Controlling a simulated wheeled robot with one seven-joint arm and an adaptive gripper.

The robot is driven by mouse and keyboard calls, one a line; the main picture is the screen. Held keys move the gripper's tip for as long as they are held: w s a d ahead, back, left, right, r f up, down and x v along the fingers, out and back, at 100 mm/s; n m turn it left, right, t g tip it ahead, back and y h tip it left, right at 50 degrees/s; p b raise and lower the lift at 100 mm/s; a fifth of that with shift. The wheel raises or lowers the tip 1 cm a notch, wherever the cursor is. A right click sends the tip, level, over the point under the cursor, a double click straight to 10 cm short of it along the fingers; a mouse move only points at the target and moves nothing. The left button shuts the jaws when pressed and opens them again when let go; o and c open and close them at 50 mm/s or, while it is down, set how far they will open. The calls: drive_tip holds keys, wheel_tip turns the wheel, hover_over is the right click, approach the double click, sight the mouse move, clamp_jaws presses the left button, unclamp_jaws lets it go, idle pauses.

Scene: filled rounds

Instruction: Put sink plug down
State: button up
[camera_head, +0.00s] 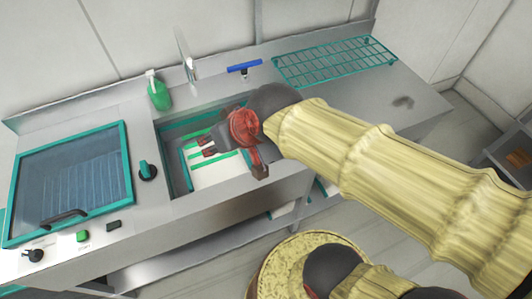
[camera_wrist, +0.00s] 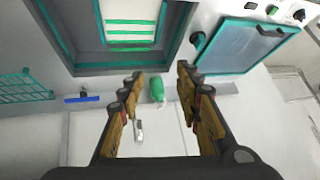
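My gripper (camera_head: 232,158) is above the sink basin (camera_head: 180,178) in the head view, tilted downward. In the wrist view its two fingers (camera_wrist: 160,72) stand apart with a clear gap and nothing held between them. The sink basin shows beyond the fingertips in the wrist view (camera_wrist: 85,15), with white and green stripes inside. I cannot make out a sink plug for certain in either view. A small dark grey shape (camera_head: 403,102) lies on the right of the counter; I cannot tell whether it is the plug. My arm and gripper hide part of the basin.
A green soap bottle (camera_head: 159,95) and a metal tap (camera_head: 187,62) stand behind the sink. A blue handle (camera_head: 245,67) and a green wire rack (camera_head: 335,60) are to their right. A glass-lidded unit (camera_head: 72,180) with a knob (camera_head: 147,170) fills the left. The right counter is mostly clear.

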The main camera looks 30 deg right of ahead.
drive_tip(key=s+d+m+g+h, duration=0.1)
drive_tip(key=s+d+h, duration=0.1)
drive_tip(key=s+d, duration=0.7)
drive_tip(key=shift+f+g+h, duration=0.2)
drive_tip(key=shift+g+h, duration=0.1)
